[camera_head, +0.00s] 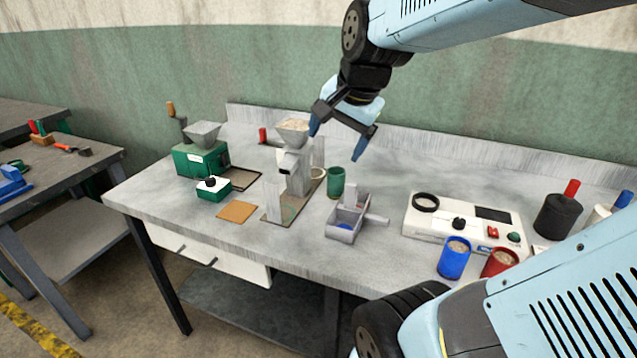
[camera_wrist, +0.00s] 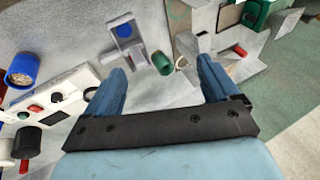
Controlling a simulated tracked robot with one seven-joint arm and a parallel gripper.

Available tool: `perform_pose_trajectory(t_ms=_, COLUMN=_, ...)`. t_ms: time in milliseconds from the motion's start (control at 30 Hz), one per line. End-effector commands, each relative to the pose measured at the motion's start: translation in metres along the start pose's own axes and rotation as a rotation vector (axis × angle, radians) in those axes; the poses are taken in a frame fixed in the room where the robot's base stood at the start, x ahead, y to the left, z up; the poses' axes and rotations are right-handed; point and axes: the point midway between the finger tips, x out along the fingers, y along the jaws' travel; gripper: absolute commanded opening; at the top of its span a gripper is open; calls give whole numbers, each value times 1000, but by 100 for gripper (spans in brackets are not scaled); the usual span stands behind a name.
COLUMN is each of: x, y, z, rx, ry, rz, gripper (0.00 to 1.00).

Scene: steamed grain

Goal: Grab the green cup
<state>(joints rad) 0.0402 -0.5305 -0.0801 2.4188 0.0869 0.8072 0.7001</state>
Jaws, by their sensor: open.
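The green cup (camera_head: 336,182) stands upright on the grey table, just right of the grey dispenser with a hopper. In the wrist view the green cup (camera_wrist: 162,63) shows ahead of the fingers, between their lines and apart from them. My gripper (camera_head: 342,143) is open and empty, raised above the table over the area behind the cup. Its two blue fingers also show in the wrist view (camera_wrist: 158,72), spread wide. Nothing hides the cup in the head view.
The grey dispenser (camera_head: 299,172) stands close left of the cup. A grey tray with a handle (camera_head: 346,226) sits in front. A white scale (camera_head: 463,222), a blue cup (camera_head: 454,260) and a red cup (camera_head: 499,264) are to the right. A green grinder (camera_head: 200,158) is at left.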

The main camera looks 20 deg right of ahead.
Motion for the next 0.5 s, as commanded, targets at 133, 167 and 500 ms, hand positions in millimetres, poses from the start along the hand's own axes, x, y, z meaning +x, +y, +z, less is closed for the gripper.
perform_pose_trajectory(t_ms=133, x=23, y=-9, z=-29, rx=373, ry=-18, rz=10, gripper=88)
perform_pose_trajectory(t_ms=167, x=28, y=-10, z=-35, rx=451, ry=-20, rz=13, gripper=88)
perform_pose_trajectory(t_ms=500, x=87, y=-14, z=-102, rx=1331, ry=-13, rz=46, gripper=88)
